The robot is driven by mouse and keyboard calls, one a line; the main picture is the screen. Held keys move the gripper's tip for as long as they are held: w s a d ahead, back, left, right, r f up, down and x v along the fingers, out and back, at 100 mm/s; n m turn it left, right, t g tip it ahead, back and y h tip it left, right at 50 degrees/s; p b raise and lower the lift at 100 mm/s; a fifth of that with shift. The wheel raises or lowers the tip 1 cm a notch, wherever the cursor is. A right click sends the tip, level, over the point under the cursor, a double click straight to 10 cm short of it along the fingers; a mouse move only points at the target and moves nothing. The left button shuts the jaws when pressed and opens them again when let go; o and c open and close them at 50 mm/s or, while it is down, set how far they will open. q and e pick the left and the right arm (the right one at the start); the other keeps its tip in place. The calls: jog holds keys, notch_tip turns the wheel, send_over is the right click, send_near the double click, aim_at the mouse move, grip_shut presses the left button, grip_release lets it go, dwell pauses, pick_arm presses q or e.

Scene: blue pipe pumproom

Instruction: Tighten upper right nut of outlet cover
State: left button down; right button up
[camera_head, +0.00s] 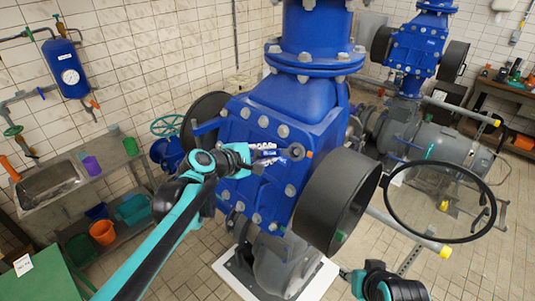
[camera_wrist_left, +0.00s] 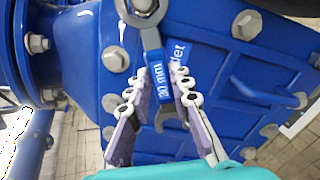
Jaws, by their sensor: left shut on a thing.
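The outlet cover (camera_head: 255,185) is the blue bolted plate on the big blue pump; it also fills much of the left wrist view (camera_wrist_left: 215,60). My left gripper (camera_head: 262,154) is shut on a wrench with a blue "30 mm" handle (camera_wrist_left: 157,82), gripped between both fingers (camera_wrist_left: 165,85). The wrench's grey ring end (camera_head: 296,151) lies over a nut at the cover's upper right; in the wrist view the ring (camera_wrist_left: 142,8) is cut by the top edge. How deep it sits on the nut cannot be told.
A large black cylindrical ring (camera_head: 340,205) juts out just right of the cover. Several other bolts, such as one on the cover (camera_head: 283,131), stand proud. A sink bench (camera_head: 85,185) is at the left, and a second blue pump (camera_head: 415,48) stands behind.

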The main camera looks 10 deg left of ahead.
aim_at(288, 128)
pick_arm(q)
jog(key=shift+b+x, duration=0.45)
jog(key=shift+x, duration=0.55)
jog(key=r+m, duration=0.1)
jog(key=w+r+m+p, duration=0.1)
jog(key=m, duration=0.1)
jog(key=shift+r, duration=0.1)
jog(key=m, duration=0.1)
jog(key=r+m+p, duration=0.1)
jog(key=w+r+m, duration=0.1)
jog(key=m, duration=0.1)
jog(key=shift+d+r, duration=0.2)
jog(key=shift+d, duration=0.1)
jog(key=r+m, duration=0.1)
jog(key=m, duration=0.1)
jog(key=d+r+m+p, duration=0.1)
jog(key=m, duration=0.1)
jog(key=shift+w+d+r+p, duration=0.1)
jog(key=shift+d+r+p, duration=0.05)
jog(key=shift+p, duration=0.15)
jog(key=d+r+m, duration=0.1)
jog(key=m, duration=0.1)
jog(key=shift+d+r+m+p, duration=0.1)
jog(key=shift+r+m+p, duration=0.05)
jog(key=shift+m+p, duration=0.2)
jog(key=shift+d+r+m, duration=0.1)
jog(key=shift+r+m, duration=0.1)
jog(key=shift+m, duration=0.45)
jog(key=shift+f+n, duration=0.4)
jog(key=shift+n, duration=0.1)
